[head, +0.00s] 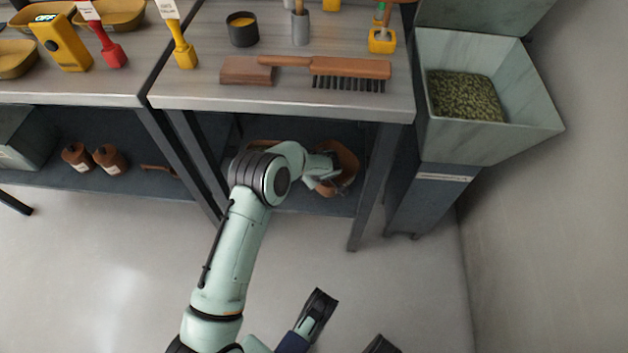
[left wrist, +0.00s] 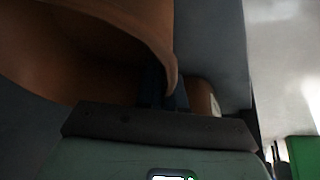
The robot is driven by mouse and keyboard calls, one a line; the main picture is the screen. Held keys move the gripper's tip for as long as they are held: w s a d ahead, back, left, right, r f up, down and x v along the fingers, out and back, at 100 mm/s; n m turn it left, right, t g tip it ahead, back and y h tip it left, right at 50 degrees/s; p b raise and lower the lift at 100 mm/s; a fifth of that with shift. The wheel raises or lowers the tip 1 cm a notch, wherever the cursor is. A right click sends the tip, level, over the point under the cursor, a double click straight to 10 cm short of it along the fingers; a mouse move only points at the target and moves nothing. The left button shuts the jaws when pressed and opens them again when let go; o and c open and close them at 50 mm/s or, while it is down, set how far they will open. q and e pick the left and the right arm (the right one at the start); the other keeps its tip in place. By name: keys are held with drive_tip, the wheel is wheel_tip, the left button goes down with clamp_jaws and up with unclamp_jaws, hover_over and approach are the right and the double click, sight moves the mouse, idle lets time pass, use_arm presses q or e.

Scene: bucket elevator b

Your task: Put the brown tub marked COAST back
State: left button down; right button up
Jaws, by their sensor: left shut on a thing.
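A brown tub (head: 347,160) is inside the lower shelf space under the right-hand bench, near its right leg. No COAST marking is readable on it. My left gripper (head: 325,175) reaches in under the bench top and is shut on the tub's wall at the rim. In the left wrist view the tub (left wrist: 105,45) fills the upper left, with its rim beside the dark fingers (left wrist: 163,85). The fingertips are partly hidden by the tub. What looks like my right gripper (head: 318,305) is low in the head view, away from the bench; its jaw opening is unclear.
A brown object with a pale label (left wrist: 205,100) is just beyond the fingers. Two brown jars (head: 110,158) stand on the left lower shelf. The bench top (head: 205,90) is close above my arm, holding a brush (head: 350,68). A bin of green pellets (head: 540,125) stands at right.

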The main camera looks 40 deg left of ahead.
use_arm(q)
drive_tip(key=shift+f, duration=0.35)
use_arm(e)
drive_tip(key=shift+s+f, duration=0.1)
drive_tip(key=shift+s, duration=0.15)
use_arm(q)
drive_tip(key=shift+f, duration=0.15)
drive_tip(key=c, duration=1.3)
unclamp_jaws()
drive_tip(key=shift+o, duration=0.2)
use_arm(e)
drive_tip(key=shift+s, duration=0.1)
